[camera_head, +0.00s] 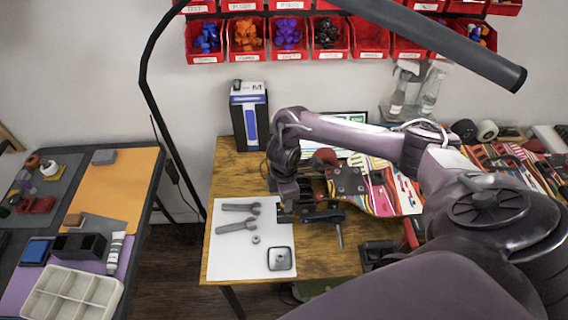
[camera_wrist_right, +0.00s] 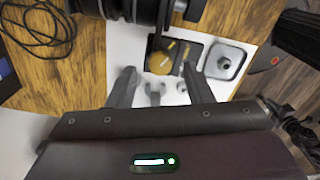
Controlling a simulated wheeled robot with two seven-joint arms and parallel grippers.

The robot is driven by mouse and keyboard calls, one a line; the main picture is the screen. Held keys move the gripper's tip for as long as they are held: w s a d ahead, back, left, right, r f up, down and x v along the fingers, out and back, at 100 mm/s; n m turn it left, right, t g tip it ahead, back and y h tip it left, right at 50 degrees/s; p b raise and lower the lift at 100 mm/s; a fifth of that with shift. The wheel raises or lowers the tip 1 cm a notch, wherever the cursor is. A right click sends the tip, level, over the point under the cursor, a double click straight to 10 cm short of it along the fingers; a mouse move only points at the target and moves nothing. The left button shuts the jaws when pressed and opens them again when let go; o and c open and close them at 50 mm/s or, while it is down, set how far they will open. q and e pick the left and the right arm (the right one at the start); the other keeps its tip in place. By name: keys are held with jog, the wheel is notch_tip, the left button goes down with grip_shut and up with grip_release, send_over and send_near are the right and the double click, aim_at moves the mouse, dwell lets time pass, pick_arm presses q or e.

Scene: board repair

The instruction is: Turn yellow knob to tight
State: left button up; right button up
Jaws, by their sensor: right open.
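The yellow knob (camera_wrist_right: 160,62) shows in the right wrist view as a small, dull yellow round shape against a dark part, partly covered and blurred. I cannot make it out in the head view, where my gripper and the dark clamp-like tool (camera_head: 322,216) crowd that spot. My right gripper (camera_wrist_right: 160,84) is open, its two fingers spread on either side below the knob in the picture, with nothing between them that I can see held. In the head view the right gripper (camera_head: 288,214) hangs over the right edge of the white mat. My left gripper is not in view.
Two grey wrenches (camera_head: 238,216), a small nut (camera_head: 256,240) and a square metal part (camera_head: 280,258) lie on the white mat (camera_head: 226,264). A patterned skateboard deck (camera_head: 384,196) lies right of the clamp-like tool. A blue-and-black box (camera_head: 250,116) stands behind.

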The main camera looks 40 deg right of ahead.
notch_tip(320, 180, up, 5)
jog(key=shift+p, duration=0.3)
jog(key=shift+r, duration=0.55)
